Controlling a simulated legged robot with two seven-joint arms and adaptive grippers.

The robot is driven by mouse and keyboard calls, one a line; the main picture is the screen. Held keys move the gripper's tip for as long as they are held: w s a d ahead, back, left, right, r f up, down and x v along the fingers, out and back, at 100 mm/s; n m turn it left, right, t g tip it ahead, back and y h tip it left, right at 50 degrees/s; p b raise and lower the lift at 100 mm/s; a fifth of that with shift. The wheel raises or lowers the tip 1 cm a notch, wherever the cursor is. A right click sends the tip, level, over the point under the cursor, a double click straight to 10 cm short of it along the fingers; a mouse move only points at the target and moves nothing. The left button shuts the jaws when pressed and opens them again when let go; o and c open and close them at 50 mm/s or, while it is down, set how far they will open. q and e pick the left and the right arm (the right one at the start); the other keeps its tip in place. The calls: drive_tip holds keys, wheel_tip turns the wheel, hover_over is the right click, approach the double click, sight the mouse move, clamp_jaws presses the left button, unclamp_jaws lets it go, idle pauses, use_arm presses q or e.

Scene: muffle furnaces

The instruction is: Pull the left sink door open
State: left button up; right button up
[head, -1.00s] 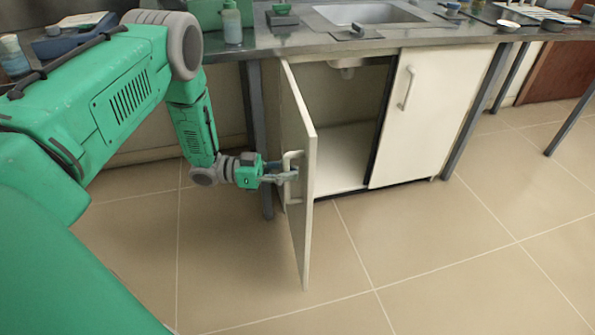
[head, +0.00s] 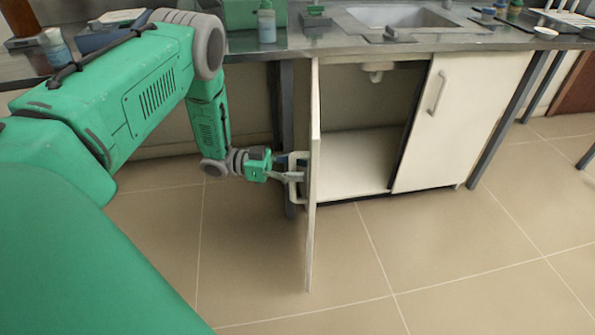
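The left sink door (head: 314,200) stands swung wide open, seen nearly edge-on, and the cabinet (head: 358,160) interior behind it shows empty. Its handle (head: 297,195) is on the door's face toward the left. My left gripper (head: 290,175) is at this handle, with its fingers around the bar. The fingers look closed on it, though their tips are partly hidden by the handle and door. My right gripper is not in view.
The right sink door (head: 460,120) is shut, with its own handle (head: 436,92). Above is the counter with the sink (head: 400,17) and a bottle (head: 267,22). A dark table leg (head: 284,120) stands behind the left door. The tiled floor (head: 430,260) in front is clear.

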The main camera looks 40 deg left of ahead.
use_arm(q)
drive_tip(key=shift+s+f, duration=0.15)
drive_tip(key=shift+f, duration=0.05)
drive_tip(key=shift+a, duration=0.15)
drive_tip(key=v, duration=1.2)
